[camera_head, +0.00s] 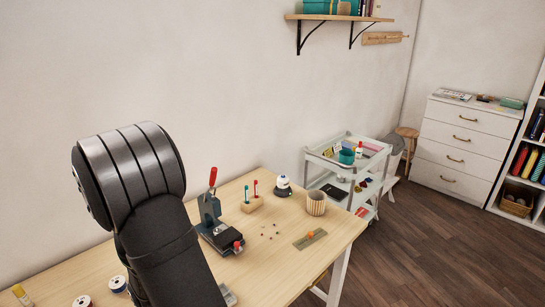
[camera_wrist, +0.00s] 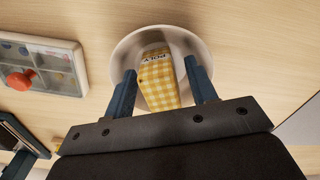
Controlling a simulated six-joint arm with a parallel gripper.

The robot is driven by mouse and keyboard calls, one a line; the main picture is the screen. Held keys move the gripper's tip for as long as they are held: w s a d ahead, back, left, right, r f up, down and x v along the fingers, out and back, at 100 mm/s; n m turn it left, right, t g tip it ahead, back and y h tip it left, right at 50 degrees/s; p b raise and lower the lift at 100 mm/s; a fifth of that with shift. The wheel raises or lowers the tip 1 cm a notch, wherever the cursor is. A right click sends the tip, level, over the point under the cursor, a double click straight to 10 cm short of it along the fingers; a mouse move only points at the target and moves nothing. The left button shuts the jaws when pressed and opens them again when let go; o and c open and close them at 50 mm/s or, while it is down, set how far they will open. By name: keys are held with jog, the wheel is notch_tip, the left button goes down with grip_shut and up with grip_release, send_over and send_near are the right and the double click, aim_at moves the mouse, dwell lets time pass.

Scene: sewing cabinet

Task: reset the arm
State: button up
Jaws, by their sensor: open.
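My gripper (camera_wrist: 160,68) is open in the wrist view, with its two dark blue fingers spread apart. A yellow-and-white checked packet (camera_wrist: 159,82) with dark lettering on its pale end lies between the fingers, with a visible gap on the right side. I cannot tell how high the fingers are above the bowl. In the head view my dark arm fills the left foreground and the gripper itself is hidden.
A clear-lidded box with a red knob (camera_wrist: 22,80) is left of the bowl. In the head view, the wooden table (camera_head: 290,262) holds a red-handled press (camera_head: 212,212), a striped cup (camera_head: 316,203), a wooden block with tools (camera_head: 252,203) and thread spools (camera_head: 117,284). A white cart (camera_head: 325,160) stands beyond.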

notch_tip(320, 180, up, 12)
notch_tip(320, 180, down, 12)
jog(key=shift+f, duration=0.15)
notch_tip(320, 180, up, 5)
jog(key=shift+f, duration=0.15)
jog(key=w+d+r, duration=0.3)
jog(key=d+r, duration=0.4)
jog(key=d, duration=0.5)
jog(key=w+a, duration=0.7)
jog(key=w, duration=0.5)
jog(key=w+a+m, duration=0.1)
jog(key=w+a, duration=0.7)
jog(key=w, duration=0.5)
jog(key=shift+a, duration=0.3)
jog(key=shift+w, duration=0.1)
jog(key=s+d, duration=0.4)
jog(key=s, duration=0.4)
jog(key=s+d, duration=0.5)
jog(key=s, duration=0.3)
jog(key=shift+d+r+n, duration=0.2)
jog(key=shift+r+n, duration=0.1)
